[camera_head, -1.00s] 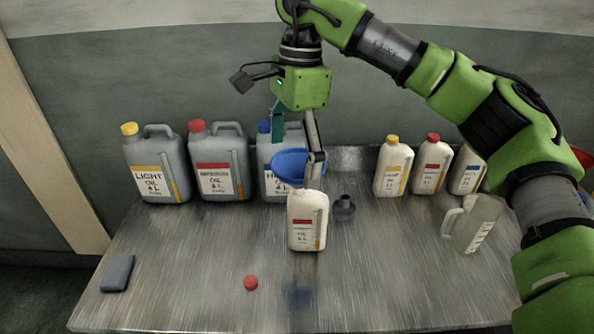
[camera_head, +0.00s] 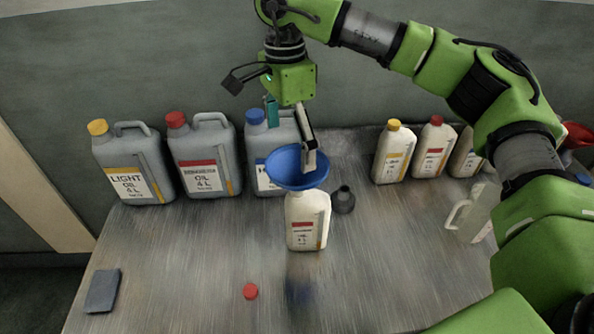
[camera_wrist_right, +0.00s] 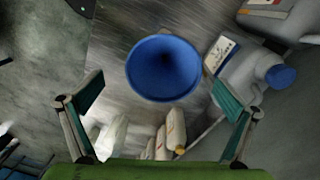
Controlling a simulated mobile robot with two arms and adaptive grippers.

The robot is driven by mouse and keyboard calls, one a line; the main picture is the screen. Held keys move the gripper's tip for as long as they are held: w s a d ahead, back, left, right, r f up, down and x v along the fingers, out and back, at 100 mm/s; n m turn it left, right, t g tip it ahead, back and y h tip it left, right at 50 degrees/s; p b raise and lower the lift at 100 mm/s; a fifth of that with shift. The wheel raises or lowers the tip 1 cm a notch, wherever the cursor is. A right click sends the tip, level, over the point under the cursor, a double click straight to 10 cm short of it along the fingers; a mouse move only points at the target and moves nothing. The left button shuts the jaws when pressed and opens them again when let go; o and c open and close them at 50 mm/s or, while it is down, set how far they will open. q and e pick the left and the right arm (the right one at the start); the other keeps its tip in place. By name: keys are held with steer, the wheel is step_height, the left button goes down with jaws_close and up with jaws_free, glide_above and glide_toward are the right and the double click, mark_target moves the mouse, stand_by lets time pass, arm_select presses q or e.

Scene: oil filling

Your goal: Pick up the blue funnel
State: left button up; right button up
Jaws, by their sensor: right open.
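The blue funnel (camera_head: 297,172) is upright, wide mouth up, at the mouth of a white bottle (camera_head: 307,222) with a red label near the middle of the table. The bottle hides its spout, so I cannot tell how deep it sits. My right gripper (camera_head: 290,138) is open, pointing down at the funnel, with one finger overlapping the bowl in the head view. In the right wrist view the funnel (camera_wrist_right: 163,68) shows ahead of the spread fingers (camera_wrist_right: 158,88), and nothing is held. My left gripper is not in view.
Grey canisters (camera_head: 127,170) stand behind left, one with a blue cap (camera_head: 254,117) close behind the funnel. White bottles (camera_head: 394,155) and a clear jug (camera_head: 475,213) stand right. A small dark funnel-like piece (camera_head: 343,200) is beside the bottle. A red cap (camera_head: 250,291) and dark block (camera_head: 103,291) lie in front.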

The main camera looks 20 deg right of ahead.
mark_target(289, 169)
steer(key=f+p, duration=0.1)
steer(key=f, duration=0.2)
steer(key=f+p, duration=0.2)
steer(key=f, duration=0.1)
steer(key=shift+w+f, duration=0.2)
steer(key=shift+f, duration=0.6)
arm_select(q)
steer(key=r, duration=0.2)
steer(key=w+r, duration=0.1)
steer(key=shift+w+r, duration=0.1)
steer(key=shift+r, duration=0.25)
arm_select(e)
steer(key=c, duration=0.9)
